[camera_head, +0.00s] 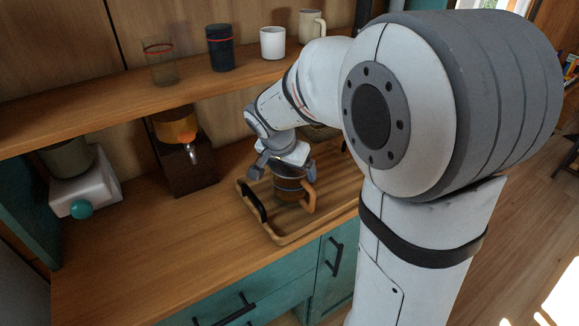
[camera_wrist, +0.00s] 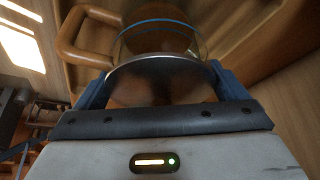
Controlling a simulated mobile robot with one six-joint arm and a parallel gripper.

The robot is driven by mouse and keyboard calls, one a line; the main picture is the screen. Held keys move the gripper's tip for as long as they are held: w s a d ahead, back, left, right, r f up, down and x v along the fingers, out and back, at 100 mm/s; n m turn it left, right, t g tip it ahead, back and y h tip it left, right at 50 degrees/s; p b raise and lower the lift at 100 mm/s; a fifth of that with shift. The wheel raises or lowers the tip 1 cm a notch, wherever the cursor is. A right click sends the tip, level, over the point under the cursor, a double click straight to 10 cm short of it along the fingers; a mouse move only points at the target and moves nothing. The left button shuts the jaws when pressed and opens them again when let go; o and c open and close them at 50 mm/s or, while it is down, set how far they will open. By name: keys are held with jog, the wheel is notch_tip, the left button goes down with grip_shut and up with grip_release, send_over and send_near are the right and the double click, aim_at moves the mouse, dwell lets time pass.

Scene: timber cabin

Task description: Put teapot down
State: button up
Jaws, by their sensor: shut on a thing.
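The teapot (camera_wrist: 160,42) is a glass vessel with a blue band, a metal rim and a brown handle (camera_wrist: 84,36). In the head view the teapot (camera_head: 288,188) is upright over the wooden tray (camera_head: 276,236), with its handle to the right. My gripper (camera_head: 277,172) comes down from above and is shut on the teapot near its top. In the wrist view my gripper's blue fingers (camera_wrist: 163,88) lie on either side of the rim. I cannot tell whether the teapot's base touches the tray.
The tray has a black handle (camera_head: 252,201) and sits on the wooden counter (camera_head: 130,255). A dispenser with an orange top (camera_head: 180,150) and a white appliance (camera_head: 88,190) stand to the left. A shelf (camera_head: 115,105) above holds several cups. The counter's front left is clear.

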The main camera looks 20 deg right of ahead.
jog(key=o, duration=1.4)
jog(key=shift+f, duration=0.1)
jog(key=shift+o, duration=0.2)
jog(key=v, duration=1.2)
jog(key=s+d+f+n+y, duration=0.1)
jog(key=s+f+n, duration=0.3)
jog(key=s, duration=0.4)
jog(key=s+d+f+n+g+y, duration=0.1)
jog(key=s+f+n, duration=0.3)
jog(key=s, duration=0.4)
jog(key=shift+s+d+f+y, duration=0.25)
jog(key=shift+d+f+y, duration=0.15)
jog(key=shift+d+y, duration=0.2)
